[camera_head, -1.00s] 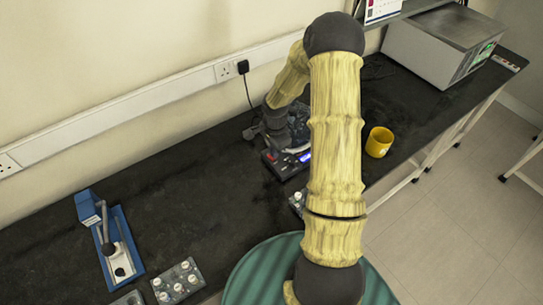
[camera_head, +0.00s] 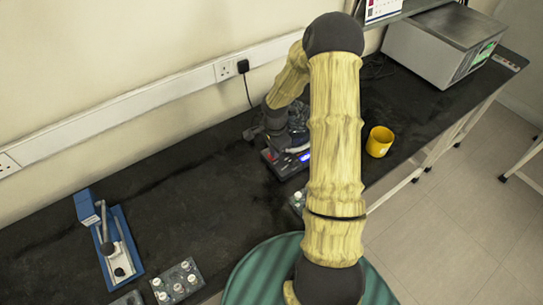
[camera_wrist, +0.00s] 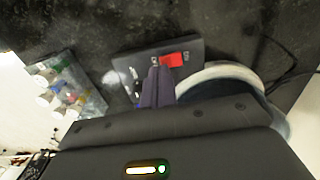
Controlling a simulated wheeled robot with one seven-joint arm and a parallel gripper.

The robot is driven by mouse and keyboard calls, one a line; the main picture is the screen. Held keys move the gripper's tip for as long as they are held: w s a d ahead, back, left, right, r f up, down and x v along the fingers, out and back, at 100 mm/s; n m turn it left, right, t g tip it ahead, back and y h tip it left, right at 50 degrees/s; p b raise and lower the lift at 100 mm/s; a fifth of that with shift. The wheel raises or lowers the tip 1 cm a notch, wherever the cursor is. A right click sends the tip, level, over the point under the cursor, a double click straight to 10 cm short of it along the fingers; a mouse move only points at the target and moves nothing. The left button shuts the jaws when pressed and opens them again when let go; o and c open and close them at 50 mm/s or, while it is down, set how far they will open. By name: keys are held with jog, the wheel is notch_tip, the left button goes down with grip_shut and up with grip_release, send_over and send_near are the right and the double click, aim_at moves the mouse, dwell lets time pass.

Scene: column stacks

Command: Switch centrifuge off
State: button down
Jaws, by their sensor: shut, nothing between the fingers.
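The centrifuge (camera_head: 286,165) stands on the black bench beneath my arm, with a dark front panel and a small lit blue display. In the wrist view its panel (camera_wrist: 190,46) carries a red switch (camera_wrist: 173,59), and its pale round rim (camera_wrist: 225,72) curves to the right. My gripper (camera_wrist: 158,66) is shut and empty, its fingertips over the panel just left of the red switch. I cannot tell whether they touch it. In the head view my wrist hides the fingers and part of the centrifuge.
A tray of small bottles (camera_wrist: 66,88) lies left of the centrifuge in the wrist view. In the head view, a yellow mug (camera_head: 379,142) stands to the right, and a blue lever press (camera_head: 112,245) and a vial rack (camera_head: 177,284) stand to the left.

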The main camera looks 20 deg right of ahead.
jog(key=shift+f+b, duration=0.65)
jog(key=shift+f, duration=0.2)
dwell(0.5)
jog(key=shift+r, duration=0.15)
jog(key=shift+r+p, duration=1.85)
jog(key=shift+r, duration=0.55)
jog(key=shift+a+r, duration=0.1)
jog(key=shift+r, duration=0.15)
jog(key=s+a+r+n+t, duration=0.1)
jog(key=s+a+r+n, duration=0.4)
jog(key=s+r+n, duration=0.3)
jog(key=s+a+r+n+t, duration=0.1)
jog(key=s+a+r+n, duration=0.4)
jog(key=s+r+n, duration=0.2)
notch_tip(320, 180, up, 2)
jog(key=shift+s+r+n+t, duration=0.1)
jog(key=shift+s+n+t, duration=0.25)
jog(key=shift+s, duration=0.3)
